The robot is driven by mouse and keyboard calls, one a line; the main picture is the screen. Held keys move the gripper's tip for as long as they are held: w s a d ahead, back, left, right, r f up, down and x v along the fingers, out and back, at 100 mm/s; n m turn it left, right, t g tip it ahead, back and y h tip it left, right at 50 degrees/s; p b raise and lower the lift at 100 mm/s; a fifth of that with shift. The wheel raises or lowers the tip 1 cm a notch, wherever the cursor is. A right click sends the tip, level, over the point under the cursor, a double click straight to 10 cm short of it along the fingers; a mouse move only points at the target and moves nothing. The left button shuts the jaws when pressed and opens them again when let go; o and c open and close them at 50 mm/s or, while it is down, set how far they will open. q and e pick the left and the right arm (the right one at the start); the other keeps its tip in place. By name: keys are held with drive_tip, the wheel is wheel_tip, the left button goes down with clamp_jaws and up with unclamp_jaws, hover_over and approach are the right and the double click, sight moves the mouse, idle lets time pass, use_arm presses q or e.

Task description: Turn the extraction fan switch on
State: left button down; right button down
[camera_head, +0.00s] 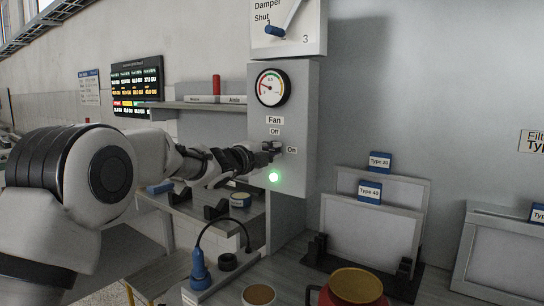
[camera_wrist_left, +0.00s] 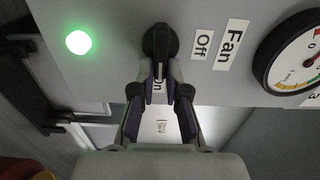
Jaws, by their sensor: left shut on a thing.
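The fan switch is a black rotary knob (camera_wrist_left: 160,42) on a grey control box (camera_head: 296,135). Its handle points toward the "On" label (camera_head: 292,150), away from the "Off" label (camera_head: 275,131). A round lamp (camera_head: 274,177) below the switch glows green; it also shows in the left wrist view (camera_wrist_left: 78,42). My left gripper (camera_head: 270,149) is at the switch. In the left wrist view its two fingers (camera_wrist_left: 160,76) are closed around the knob's handle. The fingers partly cover the "On" label there. My right gripper is in neither view.
A pressure gauge (camera_head: 272,87) sits above the switch, and a damper lever (camera_head: 287,20) above that. Filter panels (camera_head: 370,228) stand in a black rack at the right. A blue plug with a cable (camera_head: 199,268) and a red pot (camera_head: 354,288) are on the bench below.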

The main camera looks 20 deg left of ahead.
use_arm(q)
drive_tip(key=shift+r, duration=0.45)
drive_tip(key=c, duration=1.2)
unclamp_jaws()
drive_tip(key=shift+c, duration=0.2)
drive_tip(key=shift+o, duration=0.3)
drive_tip(key=shift+w+a+f, duration=0.1)
drive_tip(key=shift+w+f, duration=0.1)
drive_tip(key=shift+f, duration=0.15)
drive_tip(key=v, duration=1.2)
